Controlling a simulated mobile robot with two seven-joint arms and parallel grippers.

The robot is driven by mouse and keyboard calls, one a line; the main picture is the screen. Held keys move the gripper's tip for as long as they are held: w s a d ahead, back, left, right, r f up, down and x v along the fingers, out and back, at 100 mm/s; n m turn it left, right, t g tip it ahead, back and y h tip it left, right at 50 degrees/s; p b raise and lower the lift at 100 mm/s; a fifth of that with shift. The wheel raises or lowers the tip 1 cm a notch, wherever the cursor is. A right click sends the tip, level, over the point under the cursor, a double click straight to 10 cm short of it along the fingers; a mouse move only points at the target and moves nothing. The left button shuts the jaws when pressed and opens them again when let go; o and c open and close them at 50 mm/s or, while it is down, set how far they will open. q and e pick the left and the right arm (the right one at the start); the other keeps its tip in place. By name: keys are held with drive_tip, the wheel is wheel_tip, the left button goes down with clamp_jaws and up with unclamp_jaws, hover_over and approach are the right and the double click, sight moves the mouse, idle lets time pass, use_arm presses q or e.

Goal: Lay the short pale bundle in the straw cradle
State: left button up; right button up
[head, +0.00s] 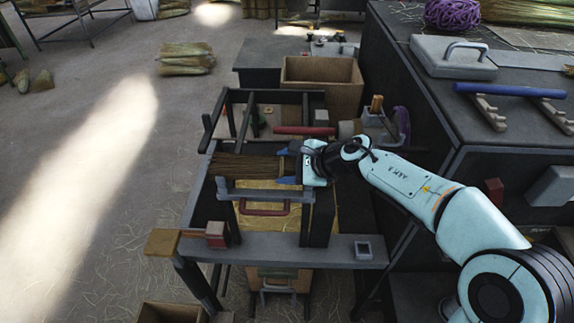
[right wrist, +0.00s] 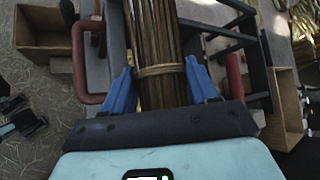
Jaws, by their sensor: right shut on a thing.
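My right gripper (head: 289,167) is shut on a brown straw bundle (head: 250,166), near the bundle's right end. The bundle lies level and points left, over the dark frame of the workbench. In the right wrist view, the blue fingers (right wrist: 160,88) stand on either side of the bundle (right wrist: 155,35), close to a tan binding around it. I cannot tell whether the bundle touches the grey bar (head: 262,193) in front of it. I cannot make out which part is the straw cradle. My left gripper is not in the head view.
A red handle (head: 264,211) stands in front of the bundle and a red bar (head: 305,131) behind it. A cardboard-coloured box (head: 322,84) stands at the back. A dark cabinet (head: 450,110) fills the right. Pale straw bundles (head: 186,58) lie on the floor, which is open at left.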

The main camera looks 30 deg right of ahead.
idle(0.3)
drive_tip(key=o, duration=1.1)
drive_tip(key=shift+o, duration=0.2)
drive_tip(key=shift+s+r, duration=0.1)
drive_tip(key=v, duration=1.3)
drive_tip(key=shift+p, duration=0.4)
drive_tip(key=shift+s, duration=0.1)
